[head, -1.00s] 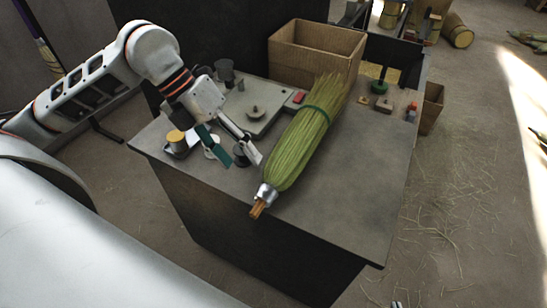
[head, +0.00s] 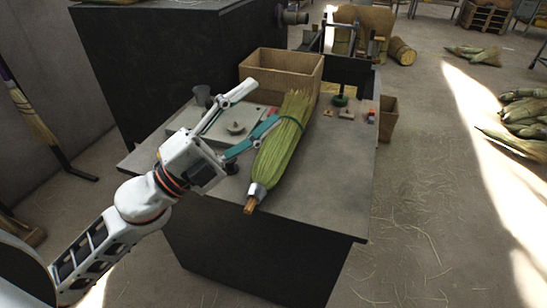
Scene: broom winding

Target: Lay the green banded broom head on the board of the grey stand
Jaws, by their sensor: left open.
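The green banded broom head (head: 277,155) lies slantwise on the dark workbench. Its bristles fan toward the back, a green band circles it near the bristle end, and a silver collar with a brown stub ends it at the front. My left gripper (head: 263,102) is open and empty, left of the broom head, fingers spread wide and pointing up-right. The teal finger reaches close to the broom's left side; I cannot tell if it touches. A flat grey unit with a round knob (head: 236,128) lies behind the fingers; I cannot tell whether this is the grey stand. My right gripper is out of view.
A cardboard box (head: 282,78) stands at the bench's back. A grey cup (head: 202,95) stands at the back left. Small blocks and a green-based post (head: 340,99) are at the back right. The bench's front right (head: 325,190) is clear.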

